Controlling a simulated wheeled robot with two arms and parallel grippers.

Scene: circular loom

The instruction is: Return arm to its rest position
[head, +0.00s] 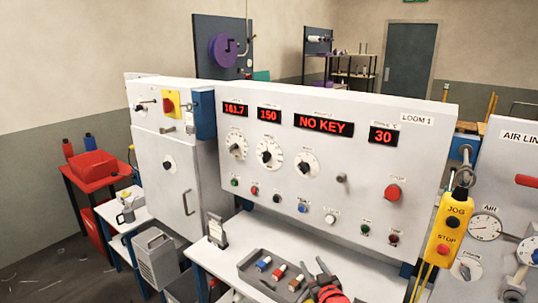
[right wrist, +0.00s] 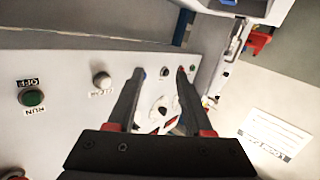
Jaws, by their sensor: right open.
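My right gripper (head: 314,270) shows at the bottom edge of the head view, in front of the LOOM 1 control panel (head: 350,200) and over the right part of a dark tray (head: 246,267). In the right wrist view the two dark fingers of this gripper (right wrist: 161,75) stand apart with nothing between them. The panel face shows past the fingers there, with a green RUN button (right wrist: 32,97) and a white button (right wrist: 102,80). Most of my right arm is out of the head view. My left gripper is not in view.
A yellow JOG/STOP pendant (head: 447,228) hangs at the panel's right. A grey key-like stand (head: 217,232) is left of the tray. The display (head: 323,123) reads NO KEY.

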